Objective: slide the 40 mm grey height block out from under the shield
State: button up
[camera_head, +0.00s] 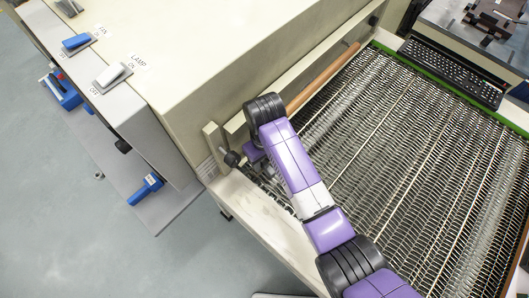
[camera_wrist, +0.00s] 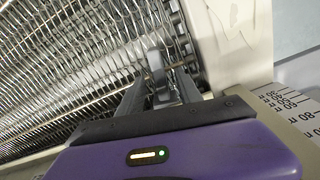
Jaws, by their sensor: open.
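My gripper (camera_wrist: 163,88) shows in the wrist view, its two grey fingers apart above the edge of a wire-mesh conveyor belt. A small pale grey piece (camera_wrist: 155,61) shows just beyond and between the fingertips; it may be the grey height block, but I cannot tell, nor whether the fingers touch it. In the head view my purple and black arm reaches to the belt's near left end and mostly hides the gripper (camera_head: 264,172). The beige shield (camera_head: 322,77) seems to be the panel along the machine's opening; what lies under it is hidden.
The mesh belt (camera_head: 400,140) fills the right side, with a black keyboard (camera_head: 455,72) at its far end. A dark knob (camera_head: 232,159) sits beside my wrist. A millimetre scale (camera_wrist: 290,105) is right of the gripper.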

jog(key=shift+f, duration=0.65)
grip_shut()
jog(key=c, duration=0.7)
grip_release()
grip_shut()
